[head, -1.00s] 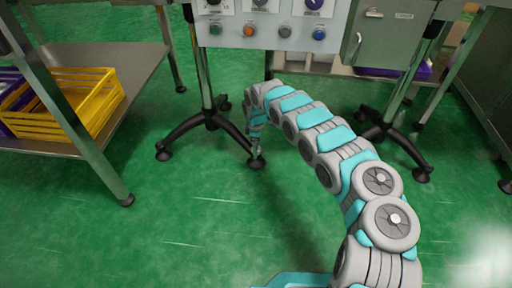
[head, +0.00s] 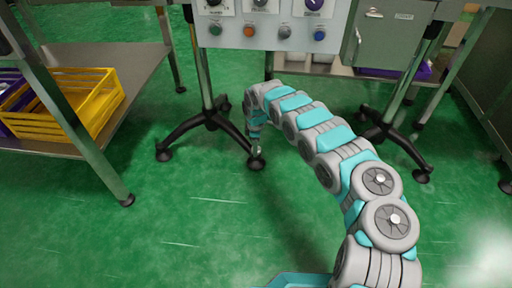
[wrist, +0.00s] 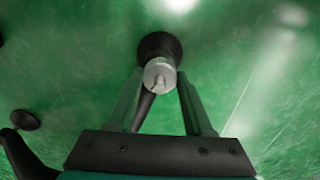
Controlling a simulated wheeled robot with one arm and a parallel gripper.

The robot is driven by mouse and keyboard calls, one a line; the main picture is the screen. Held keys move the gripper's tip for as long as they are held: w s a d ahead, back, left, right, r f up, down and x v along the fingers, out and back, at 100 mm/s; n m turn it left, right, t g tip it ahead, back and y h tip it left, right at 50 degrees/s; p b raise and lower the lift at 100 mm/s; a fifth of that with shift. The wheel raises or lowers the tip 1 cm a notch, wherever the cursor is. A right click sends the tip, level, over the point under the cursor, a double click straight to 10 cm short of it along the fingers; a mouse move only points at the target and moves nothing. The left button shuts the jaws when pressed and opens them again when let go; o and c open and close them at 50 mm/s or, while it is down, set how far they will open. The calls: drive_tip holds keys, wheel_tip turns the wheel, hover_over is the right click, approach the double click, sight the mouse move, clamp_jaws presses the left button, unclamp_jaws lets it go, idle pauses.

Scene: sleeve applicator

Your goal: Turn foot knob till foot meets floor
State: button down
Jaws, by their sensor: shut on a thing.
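The foot knob (wrist: 159,76) is a pale metal cylinder with a slotted end, in the middle of the wrist view. My gripper (wrist: 161,84) is shut on it, one finger on each side. The round black foot (wrist: 160,46) shows just beyond the knob. In the head view, my gripper (head: 257,149) points down at the front end of a black stand leg, and the foot (head: 257,165) shows below it. I cannot tell whether the foot touches the floor. My gripper and wrist hide most of the knob in the head view.
The stand's other front foot (head: 163,154) is to the left. A control panel (head: 268,30) with buttons hangs above. A steel table (head: 140,75) with a yellow crate (head: 95,105) is at left. A second black stand base (head: 385,125) is at right. The green floor in front is clear.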

drive_tip(key=m+p, duration=0.2)
drive_tip(key=m, duration=0.8)
drive_tip(key=shift+m, duration=0.3)
idle(0.4)
drive_tip(key=shift+c, duration=1.4)
unclamp_jaws()
drive_tip(key=shift+r+p, duration=0.5)
drive_tip(key=shift+r, duration=3.35)
